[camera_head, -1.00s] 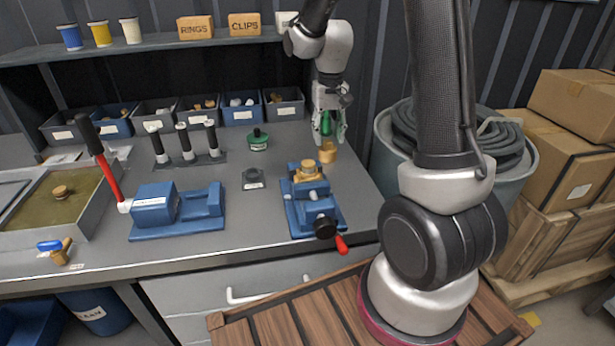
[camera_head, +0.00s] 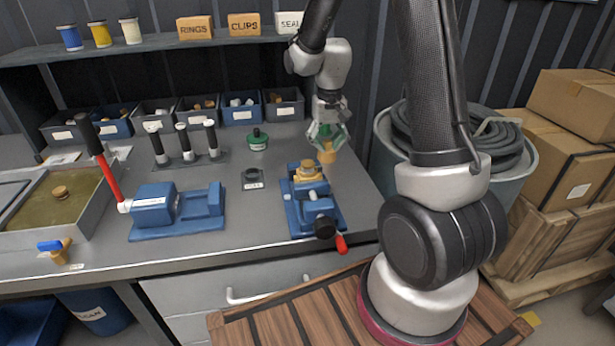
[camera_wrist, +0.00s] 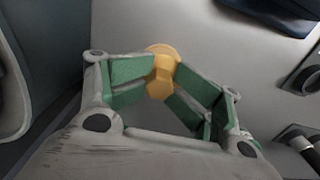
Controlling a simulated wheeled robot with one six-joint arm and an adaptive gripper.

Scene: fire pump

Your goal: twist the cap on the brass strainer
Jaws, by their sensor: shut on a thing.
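The brass strainer (camera_head: 308,173) sits upright in the blue vise (camera_head: 313,205) on the bench, right of centre. My gripper (camera_head: 327,138) is behind and to the right of it, pointing down, with green finger pads. It is shut on a yellow brass cap (camera_head: 327,156). In the wrist view the cap (camera_wrist: 160,72) shows a hexagonal part between the pads and a round, wider part beyond. The cap is apart from the strainer. I cannot tell whether its lower end touches the bench.
The vise's red-tipped handle (camera_head: 341,243) sticks out at the front. A small dark round thing (camera_head: 251,175) sits on a labelled plate left of the vise. A green-topped pot (camera_head: 257,140) stands behind it. A grey drum with hose (camera_head: 455,150) stands right of the bench.

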